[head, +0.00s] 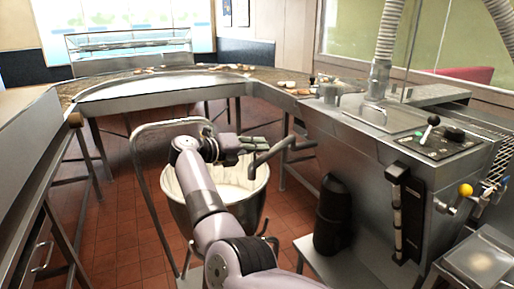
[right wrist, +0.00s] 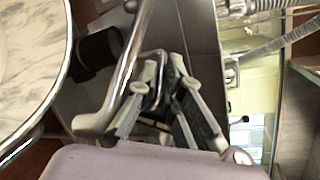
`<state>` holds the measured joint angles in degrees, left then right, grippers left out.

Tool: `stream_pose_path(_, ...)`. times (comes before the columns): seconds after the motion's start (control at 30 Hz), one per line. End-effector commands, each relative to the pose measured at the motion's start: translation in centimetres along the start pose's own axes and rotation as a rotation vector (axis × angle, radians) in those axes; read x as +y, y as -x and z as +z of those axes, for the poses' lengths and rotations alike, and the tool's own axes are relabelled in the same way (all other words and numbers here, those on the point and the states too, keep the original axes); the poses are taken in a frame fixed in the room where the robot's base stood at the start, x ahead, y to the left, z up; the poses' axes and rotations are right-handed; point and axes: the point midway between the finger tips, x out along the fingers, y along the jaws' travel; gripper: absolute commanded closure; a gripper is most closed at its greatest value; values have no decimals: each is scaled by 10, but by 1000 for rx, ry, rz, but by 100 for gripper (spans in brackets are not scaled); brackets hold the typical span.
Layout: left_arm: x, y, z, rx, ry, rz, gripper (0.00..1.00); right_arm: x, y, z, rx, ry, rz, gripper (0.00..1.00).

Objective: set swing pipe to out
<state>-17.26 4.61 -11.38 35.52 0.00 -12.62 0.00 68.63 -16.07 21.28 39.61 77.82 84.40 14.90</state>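The swing pipe (head: 272,152) is a grey bent metal tube. In the head view it reaches left from the steel machine, and its bent end is over the right side of the bowl (head: 262,200). In the right wrist view the pipe (right wrist: 126,65) runs down and left beside my fingers. My right gripper (head: 258,143) is above the bowl, close to the pipe. In the wrist view its two fingers (right wrist: 162,108) are apart, with a thin metal loop between or behind them. I cannot tell whether they touch the pipe. My left gripper is not in view.
The steel machine (head: 350,165) with a lever panel (head: 440,142) stands at the right. A dark cylinder (head: 332,215) is beneath the pipe's side. A curved counter (head: 160,85) lies behind, and a steel table (head: 30,130) is at the left. Tiled floor shows between.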

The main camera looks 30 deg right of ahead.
Motion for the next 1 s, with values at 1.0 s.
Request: stream_pose_path(1.0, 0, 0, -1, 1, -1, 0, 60, -60, 16, 37, -2, -5, -2, 73)
